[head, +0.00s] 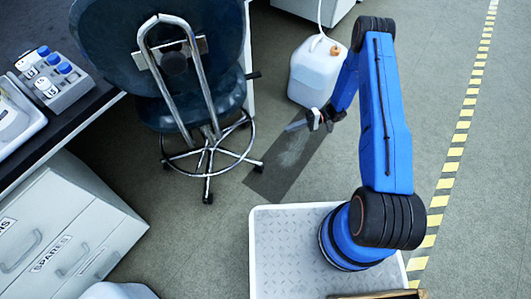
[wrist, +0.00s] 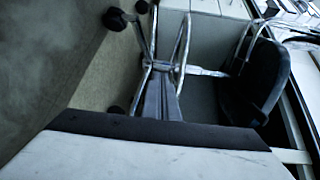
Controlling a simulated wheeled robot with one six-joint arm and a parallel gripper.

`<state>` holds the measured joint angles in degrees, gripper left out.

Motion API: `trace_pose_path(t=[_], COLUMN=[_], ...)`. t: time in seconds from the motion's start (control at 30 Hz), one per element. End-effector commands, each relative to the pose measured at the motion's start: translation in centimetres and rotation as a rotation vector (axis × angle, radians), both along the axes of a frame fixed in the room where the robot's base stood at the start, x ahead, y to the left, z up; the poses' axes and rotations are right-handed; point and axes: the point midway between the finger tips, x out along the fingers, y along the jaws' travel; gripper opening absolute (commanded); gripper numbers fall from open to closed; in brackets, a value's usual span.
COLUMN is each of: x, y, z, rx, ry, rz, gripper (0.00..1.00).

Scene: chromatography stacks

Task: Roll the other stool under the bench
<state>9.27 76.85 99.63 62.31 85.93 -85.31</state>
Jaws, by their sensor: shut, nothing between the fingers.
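A dark blue stool (head: 140,35) with a bent metal tube on its back stands on a castered base with a foot ring, at the upper left of the head view. The dark-topped bench (head: 65,138) is at the left, with the stool out by its edge. My gripper (head: 292,126) is shut and empty, to the right of the stool's base and apart from it, pointing toward it. In the wrist view the stool (wrist: 265,75) appears sideways, with its casters at upper left. Only one stool shows clearly. The space under the bench is mostly hidden.
A white jug (head: 318,70) stands on the floor just beyond my gripper. A drawer cabinet (head: 75,235) is under the bench at lower left. A dark strip (head: 285,168) lies on the floor below my gripper. Yellow-black tape (head: 460,140) runs along the right; floor there is clear.

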Motion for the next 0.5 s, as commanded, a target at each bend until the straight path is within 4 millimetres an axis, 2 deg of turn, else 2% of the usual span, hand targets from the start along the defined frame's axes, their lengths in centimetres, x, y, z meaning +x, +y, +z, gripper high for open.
trace_pose_path(t=[0.03,0.2,0.33,0.5], x=[-0.5,-1.7,-2.4,-2.8], y=[0.1,0.5,0.7,1.1], z=[-1.9,-6.2,-8.2,-9.1], rx=[0.018,0.070,0.092,0.104], ry=[0.006,0.005,0.002,0.001], rz=[-0.017,-0.069,-0.094,-0.106], gripper=[0.00,0.00,0.00,0.00])
